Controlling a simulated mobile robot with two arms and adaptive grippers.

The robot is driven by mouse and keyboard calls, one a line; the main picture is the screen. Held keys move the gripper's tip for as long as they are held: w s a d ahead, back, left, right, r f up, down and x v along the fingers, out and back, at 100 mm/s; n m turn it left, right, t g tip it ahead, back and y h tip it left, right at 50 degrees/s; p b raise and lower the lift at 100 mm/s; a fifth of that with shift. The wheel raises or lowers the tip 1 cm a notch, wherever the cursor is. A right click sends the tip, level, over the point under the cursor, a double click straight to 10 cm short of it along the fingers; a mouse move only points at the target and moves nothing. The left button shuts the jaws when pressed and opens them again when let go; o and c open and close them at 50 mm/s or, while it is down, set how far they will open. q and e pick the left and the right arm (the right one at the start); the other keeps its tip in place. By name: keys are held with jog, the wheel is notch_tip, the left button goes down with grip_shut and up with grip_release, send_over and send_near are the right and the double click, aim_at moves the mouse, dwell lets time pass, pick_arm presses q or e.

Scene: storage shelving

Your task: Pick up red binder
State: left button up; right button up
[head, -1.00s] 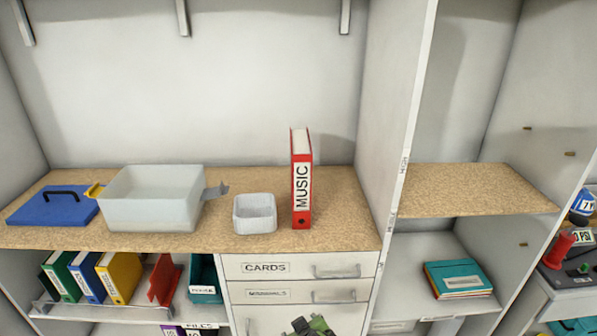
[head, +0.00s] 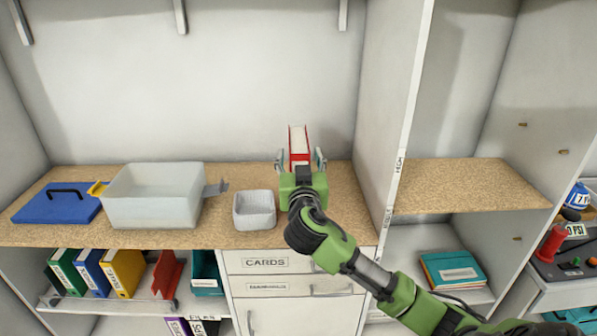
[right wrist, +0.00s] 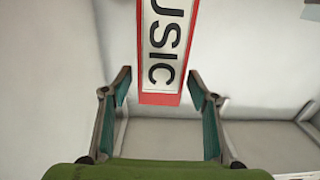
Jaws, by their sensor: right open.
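The red binder (head: 299,139) stands upright on the wood-coloured counter, its lower part hidden behind my right gripper in the head view. In the right wrist view the binder (right wrist: 163,98) shows its red spine with a white label, lettering partly cut off. My right gripper (head: 300,160) is open, one finger on each side of the binder in the head view. In the right wrist view the fingers (right wrist: 160,95) are spread wide with gaps between them and the spine. My left gripper is not in view.
A small white bin (head: 254,211) stands just left of my right gripper. A large translucent box (head: 150,212) and a blue lid (head: 57,208) lie farther left. A tall white partition (head: 385,120) rises to the right. Drawers (head: 290,262) sit below the counter (head: 345,220).

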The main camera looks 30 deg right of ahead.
aim_at(299, 142)
jog(key=shift+x, duration=0.8)
jog(key=p+x, duration=0.2)
jog(key=x, duration=0.2)
jog(key=shift+w+d+r+p, duration=0.15)
jog(key=shift+w+r+p, duration=0.05)
jog(key=shift+r+p, duration=0.2)
jog(key=shift+w+d+f, duration=0.15)
jog(key=shift+w+d, duration=0.05)
jog(key=shift+w, duration=0.2)
grip_shut()
